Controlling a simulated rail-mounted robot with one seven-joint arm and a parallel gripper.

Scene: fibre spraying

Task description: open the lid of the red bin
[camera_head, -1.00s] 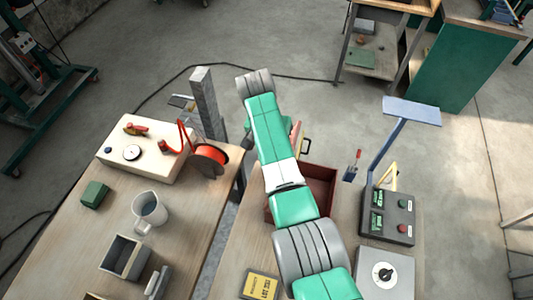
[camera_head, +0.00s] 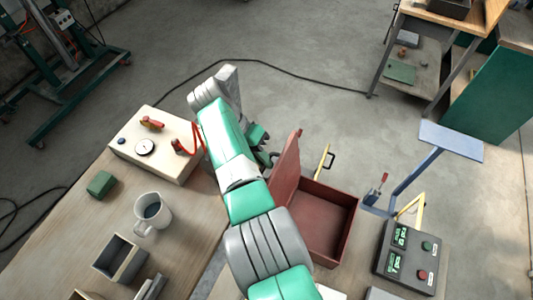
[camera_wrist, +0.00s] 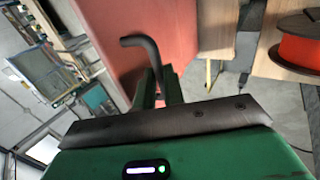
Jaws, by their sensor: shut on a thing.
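The red bin (camera_head: 322,229) is an open box on the bench, to the right of my arm in the head view, and its inside shows. Its red lid (camera_head: 287,172) stands raised at the left side of the bin, steeply tilted. In the wrist view the lid (camera_wrist: 120,35) fills the upper middle as a red panel. A dark bent handle (camera_wrist: 144,44) shows against it, its end between my fingers. My gripper (camera_wrist: 163,84) is shut on this handle. In the head view the gripper (camera_head: 266,152) is beside the lid's left face, and the handle is hidden.
A blue stand (camera_head: 405,173) and a dark control box (camera_head: 410,252) stand right of the bin. An orange spool (camera_wrist: 300,48) shows in the wrist view.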

